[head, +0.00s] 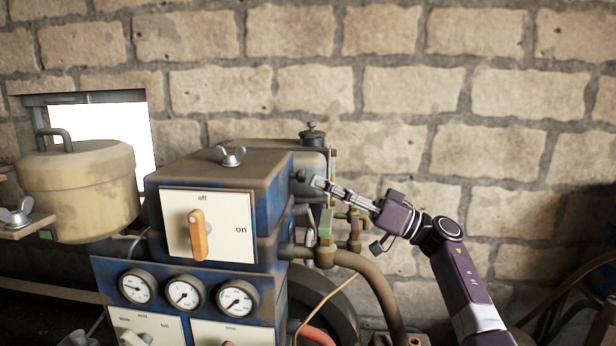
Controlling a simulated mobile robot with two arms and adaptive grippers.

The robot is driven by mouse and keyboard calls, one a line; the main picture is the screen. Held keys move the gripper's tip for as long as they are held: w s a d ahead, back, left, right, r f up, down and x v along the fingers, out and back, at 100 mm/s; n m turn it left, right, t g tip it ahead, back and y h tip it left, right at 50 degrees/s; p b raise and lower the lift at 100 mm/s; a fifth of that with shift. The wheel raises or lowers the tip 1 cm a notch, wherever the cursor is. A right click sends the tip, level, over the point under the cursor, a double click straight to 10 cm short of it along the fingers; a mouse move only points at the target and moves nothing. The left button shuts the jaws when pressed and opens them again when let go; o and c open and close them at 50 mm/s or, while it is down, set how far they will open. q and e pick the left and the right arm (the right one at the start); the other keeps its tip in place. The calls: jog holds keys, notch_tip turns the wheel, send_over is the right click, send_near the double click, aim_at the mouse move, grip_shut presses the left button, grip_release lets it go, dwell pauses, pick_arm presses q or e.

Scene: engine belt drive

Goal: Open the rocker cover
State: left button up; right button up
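A blue, rust-worn engine housing (272,215) stands in the middle, with a flat brown top (195,172) and a wing nut (231,155) on it. Behind it is a greyish rounded casing (318,163) with a dark knobbed cap (312,134) on top. I cannot tell for certain which of these is the rocker cover; nothing stands visibly open. My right gripper (317,184) points left, its fingertips near the casing's right end, close to a small dark knob (298,175). Contact is unclear. The fingers lie close together, seen edge-on. My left gripper is out of view.
An orange on/off switch lever (198,236) sits on the front panel above several gauges (185,293). A beige tank (80,190) stands at left. Valves with a green lever (326,222) and a brown pipe (375,280) lie below my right gripper. The upper right is clear before the wall.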

aim_at(305, 177)
jog(key=x, duration=0.3)
jog(key=shift+a, duration=0.3)
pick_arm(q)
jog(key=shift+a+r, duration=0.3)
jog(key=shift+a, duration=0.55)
pick_arm(e)
jog(key=shift+w, duration=0.1)
grip_shut()
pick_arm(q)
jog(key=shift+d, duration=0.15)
